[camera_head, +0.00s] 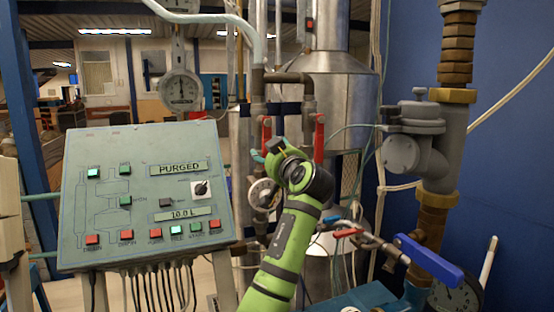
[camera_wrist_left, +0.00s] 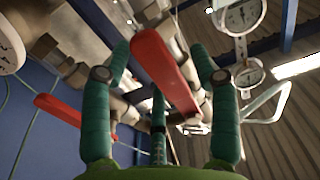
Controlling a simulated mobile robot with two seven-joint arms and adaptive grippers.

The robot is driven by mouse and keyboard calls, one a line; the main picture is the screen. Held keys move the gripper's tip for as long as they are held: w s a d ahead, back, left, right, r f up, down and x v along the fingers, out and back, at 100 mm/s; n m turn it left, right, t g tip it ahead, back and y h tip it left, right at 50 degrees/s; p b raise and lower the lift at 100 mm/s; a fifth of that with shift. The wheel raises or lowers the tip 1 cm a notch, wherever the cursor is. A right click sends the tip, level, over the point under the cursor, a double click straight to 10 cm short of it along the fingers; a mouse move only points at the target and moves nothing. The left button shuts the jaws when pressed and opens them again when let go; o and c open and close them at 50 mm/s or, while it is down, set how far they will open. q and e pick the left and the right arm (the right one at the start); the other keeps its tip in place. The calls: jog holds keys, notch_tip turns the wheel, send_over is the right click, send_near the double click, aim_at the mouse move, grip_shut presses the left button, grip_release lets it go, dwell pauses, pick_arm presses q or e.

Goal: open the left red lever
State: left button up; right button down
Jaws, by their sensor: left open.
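The left red lever (camera_head: 266,131) points up on its pipe at the centre of the head view. The right red lever (camera_head: 319,138) stands upright to its right. My left gripper (camera_head: 264,151) is at the left lever, and the wrist partly hides the lever's lower part. In the left wrist view the left red lever (camera_wrist_left: 163,72) lies between the spread teal fingers of my left gripper (camera_wrist_left: 158,62), with gaps on both sides. The right red lever (camera_wrist_left: 62,108) shows farther left there. My right gripper is not in view.
A control panel (camera_head: 135,210) reading "PURGED" stands at left. A round gauge (camera_head: 180,90) hangs above it. A blue-handled valve (camera_head: 428,260) and grey pipe fitting (camera_head: 405,150) stand at right. A small red handle (camera_head: 347,233) is right of my arm.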

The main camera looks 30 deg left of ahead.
pick_arm(q)
jog(key=v, duration=1.1)
jog(key=shift+s, duration=0.1)
